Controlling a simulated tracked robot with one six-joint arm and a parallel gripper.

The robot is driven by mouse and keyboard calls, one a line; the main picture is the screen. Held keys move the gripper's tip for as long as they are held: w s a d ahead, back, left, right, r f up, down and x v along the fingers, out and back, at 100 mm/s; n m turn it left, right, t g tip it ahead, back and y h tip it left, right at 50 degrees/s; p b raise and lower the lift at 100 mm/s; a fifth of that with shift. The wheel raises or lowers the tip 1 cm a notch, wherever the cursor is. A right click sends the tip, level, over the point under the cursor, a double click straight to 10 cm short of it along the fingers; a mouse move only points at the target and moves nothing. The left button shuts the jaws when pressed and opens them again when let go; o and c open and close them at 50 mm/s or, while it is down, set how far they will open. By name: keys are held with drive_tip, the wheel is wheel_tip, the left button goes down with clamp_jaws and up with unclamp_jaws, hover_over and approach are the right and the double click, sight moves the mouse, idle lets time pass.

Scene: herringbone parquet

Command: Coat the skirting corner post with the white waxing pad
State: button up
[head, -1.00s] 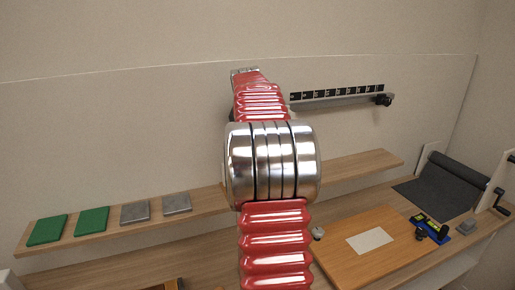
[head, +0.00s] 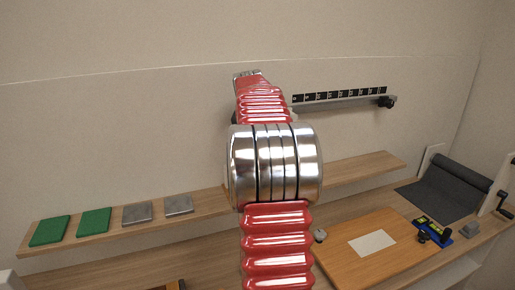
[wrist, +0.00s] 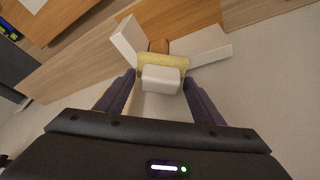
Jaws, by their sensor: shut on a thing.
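In the wrist view, my gripper (wrist: 160,80) has its two dark fingers on either side of a white pad block (wrist: 160,82) and is shut on it. A yellow layer (wrist: 170,62) runs along the pad's far side. Just beyond that is a small brown post (wrist: 158,46), mostly hidden by the pad, between two white skirting pieces (wrist: 124,38) (wrist: 205,46) that spread apart at an angle. The yellow layer is close to the post; I cannot tell whether they touch. In the head view, my red and chrome arm hides the gripper, pad and post.
A wall shelf (head: 330,174) holds green pads (head: 94,222) and grey pads (head: 178,205) at left. The lower bench has a wooden board (head: 345,262) with a pale sheet, a dark rolled mat (head: 440,190) and a blue-yellow tool (head: 436,232). A numbered rail (head: 340,102) is on the wall.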

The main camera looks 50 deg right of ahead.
drive_tip(key=shift+f, duration=0.35)
drive_tip(key=shift+s+d, duration=0.35)
drive_tip(key=shift+d, duration=0.2)
drive_tip(key=shift+s+d, duration=0.35)
drive_tip(key=shift+d, duration=0.2)
drive_tip(key=shift+a, duration=0.1)
drive_tip(key=shift+w+a, duration=0.7)
drive_tip(key=shift+a, duration=0.3)
